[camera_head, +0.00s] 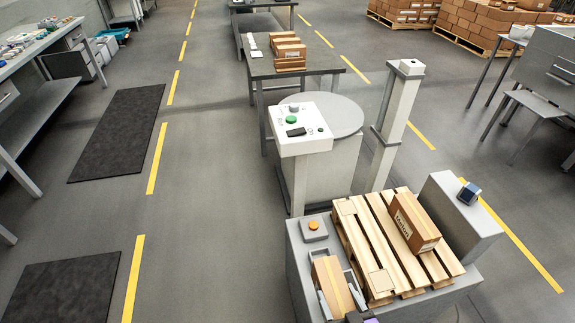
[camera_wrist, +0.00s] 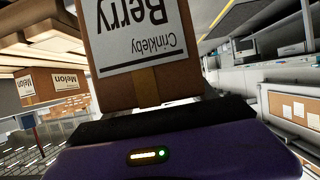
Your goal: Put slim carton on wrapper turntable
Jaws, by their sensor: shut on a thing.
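A brown carton (camera_head: 331,279) with a pale tape strip is in my gripper (camera_head: 338,287) at the bottom of the head view; it looks like the slim carton. The fingers are shut on its two sides. In the wrist view the held carton (camera_wrist: 147,45) fills the upper middle, with a white label reading "Crinkleby Berry" upside down. The wrapper turntable (camera_head: 343,111) is a round grey disc farther off, behind a white control panel (camera_head: 305,126) with a green button. The top I can see of it is bare; the panel hides its near left part.
A wooden pallet (camera_head: 379,229) lies just right of the held carton, bearing another carton (camera_head: 417,223), labelled "Melon" in the wrist view (camera_wrist: 54,86). A tall grey post (camera_head: 397,125) stands right of the turntable. A table with cartons (camera_head: 289,54) is behind. Floor at left is open.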

